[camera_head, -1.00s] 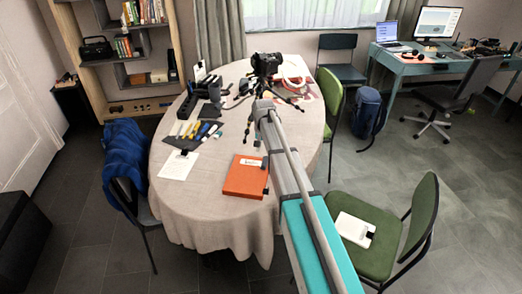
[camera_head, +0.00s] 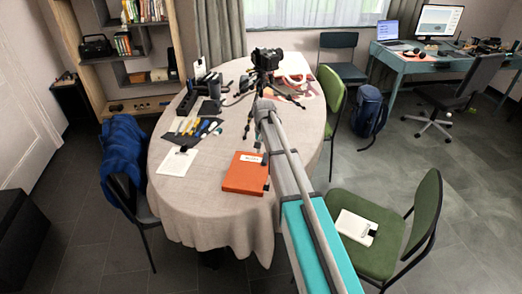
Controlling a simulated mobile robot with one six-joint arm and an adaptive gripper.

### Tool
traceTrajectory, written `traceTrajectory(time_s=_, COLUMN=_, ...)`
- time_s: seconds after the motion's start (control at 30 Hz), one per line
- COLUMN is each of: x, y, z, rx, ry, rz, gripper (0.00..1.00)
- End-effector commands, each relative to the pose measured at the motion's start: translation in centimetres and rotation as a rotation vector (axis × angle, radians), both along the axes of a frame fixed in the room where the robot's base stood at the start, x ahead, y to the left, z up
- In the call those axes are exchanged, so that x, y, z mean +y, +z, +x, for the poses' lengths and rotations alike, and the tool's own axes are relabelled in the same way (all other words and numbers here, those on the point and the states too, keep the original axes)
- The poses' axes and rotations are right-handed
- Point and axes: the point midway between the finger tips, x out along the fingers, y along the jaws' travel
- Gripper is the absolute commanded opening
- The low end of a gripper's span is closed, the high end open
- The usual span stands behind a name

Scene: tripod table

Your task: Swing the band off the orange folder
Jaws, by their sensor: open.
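The orange folder (camera_head: 243,176) lies flat on the cloth-covered round table (camera_head: 205,215), near its front edge. It has a white label (camera_head: 250,158) near its far edge. A small dark piece shows along the folder's right edge, beside my arm; I cannot tell whether it is the band. My arm reaches in from the lower right, just right of the folder, with its far joint above the table's middle. I cannot make out my gripper or its fingers; the arm itself may hide them.
A camera on a tripod (camera_head: 266,62) stands behind the folder. Tools on a dark mat (camera_head: 190,131) and a white sheet (camera_head: 176,161) lie to the left. Chairs surround the table, including a green one (camera_head: 385,240) at front right. Bare cloth lies in front of the folder.

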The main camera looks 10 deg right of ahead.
Motion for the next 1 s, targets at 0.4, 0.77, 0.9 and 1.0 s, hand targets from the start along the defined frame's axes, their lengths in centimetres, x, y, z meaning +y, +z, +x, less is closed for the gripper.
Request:
traceTrajectory(time_s=0.4, x=0.0, y=-3.3, z=0.0, rx=0.0, ry=-0.001, rz=0.0, gripper=0.43)
traceTrajectory(time_s=0.77, x=-0.1, y=-5.5, z=0.0, rx=0.0, ry=-0.001, rz=0.0, gripper=0.43)
traceTrajectory(time_s=0.9, x=-0.1, y=-5.9, z=0.0, rx=0.0, ry=-0.001, rz=0.0, gripper=0.43)
traceTrajectory(time_s=1.0, x=-0.1, y=-6.1, z=0.0, rx=0.0, ry=-0.001, rz=0.0, gripper=0.43)
